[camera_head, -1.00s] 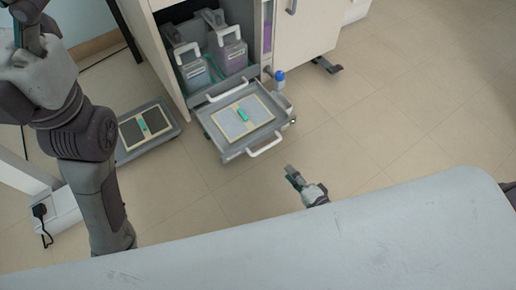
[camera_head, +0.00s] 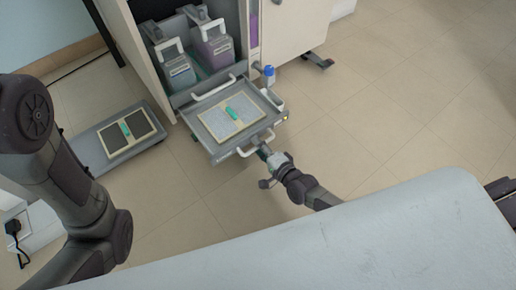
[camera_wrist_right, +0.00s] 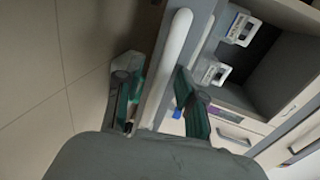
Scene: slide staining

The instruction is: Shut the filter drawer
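The filter drawer (camera_head: 222,156) is a grey tray pulled out of the cabinet's lower bay. A framed filter panel (camera_head: 213,121) with a green tab lies in it. Its white front handle (camera_head: 252,149) also shows in the right wrist view (camera_wrist_right: 174,50). My right gripper (camera_head: 262,151) is at the drawer front, by the handle. In the right wrist view its two fingers (camera_wrist_right: 158,100) are apart, with the handle and part of the drawer front between them; contact is unclear. My left arm comes in at left, but its gripper is out of frame.
Grey and purple canisters (camera_head: 213,45) stand in the cabinet (camera_head: 128,50) behind the drawer. A blue-capped bottle (camera_head: 268,77) stands at the drawer's right side. A second dark-panelled tray (camera_head: 95,150) lies on the floor at left.

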